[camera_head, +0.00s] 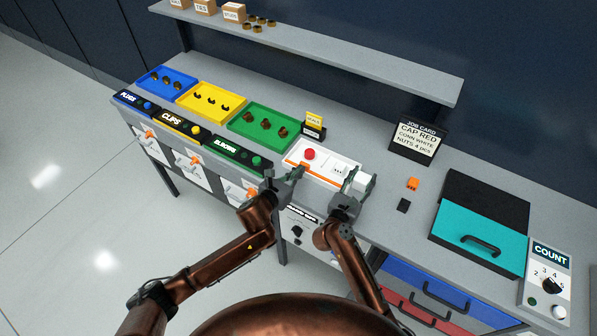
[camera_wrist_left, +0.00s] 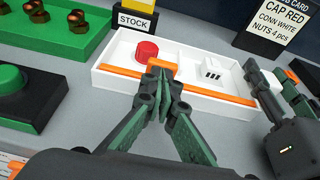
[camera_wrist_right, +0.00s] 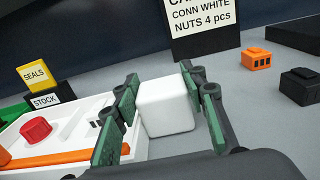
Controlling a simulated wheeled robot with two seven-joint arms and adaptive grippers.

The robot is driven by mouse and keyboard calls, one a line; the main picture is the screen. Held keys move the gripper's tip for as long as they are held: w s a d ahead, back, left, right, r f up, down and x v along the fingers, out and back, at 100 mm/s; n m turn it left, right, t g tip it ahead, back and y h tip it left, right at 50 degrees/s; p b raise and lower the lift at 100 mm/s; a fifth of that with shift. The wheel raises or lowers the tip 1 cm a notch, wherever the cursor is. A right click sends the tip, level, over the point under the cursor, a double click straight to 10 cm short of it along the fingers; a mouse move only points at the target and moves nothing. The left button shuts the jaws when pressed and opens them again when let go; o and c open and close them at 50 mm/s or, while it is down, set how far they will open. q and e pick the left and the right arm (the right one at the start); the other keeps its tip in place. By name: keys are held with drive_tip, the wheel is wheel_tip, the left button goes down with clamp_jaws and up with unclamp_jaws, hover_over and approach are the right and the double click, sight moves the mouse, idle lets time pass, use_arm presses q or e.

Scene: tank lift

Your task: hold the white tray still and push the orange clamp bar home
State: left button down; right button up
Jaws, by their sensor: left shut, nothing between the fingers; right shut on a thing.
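The white tray (camera_head: 325,160) lies on the bench with a red cap (camera_head: 309,154) in its left part and a white connector (camera_wrist_left: 212,72) in its right part. The orange clamp bar (camera_wrist_left: 212,93) runs along the tray's near side, with a raised orange tab (camera_wrist_left: 163,66). My left gripper (camera_head: 299,171) is shut and empty, its fingertips at the tab; whether they touch is unclear. My right gripper (camera_head: 357,180) is shut on a white block (camera_wrist_right: 165,108) at the tray's right end. Its fingers stand on either side of the block.
A green bin (camera_head: 263,126) with brown nuts and a STOCK sign (camera_head: 313,132) stand left of and behind the tray. An orange connector (camera_head: 412,184) and a black one (camera_head: 403,205) lie to the right. The job card (camera_head: 418,143) stands behind; bench between is clear.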

use_arm(q)
drive_tip(key=w+d, duration=0.2)
drive_tip(key=w, duration=0.1)
drive_tip(key=w+d, duration=0.1)
drive_tip(key=w, duration=0.1)
drive_tip(key=shift+w, duration=0.1)
idle(0.3)
drive_tip(key=s+a, duration=0.2)
drive_tip(key=s, duration=0.1)
drive_tip(key=shift+s, duration=0.2)
drive_tip(key=v, duration=1)
use_arm(e)
drive_tip(key=o, duration=1.4)
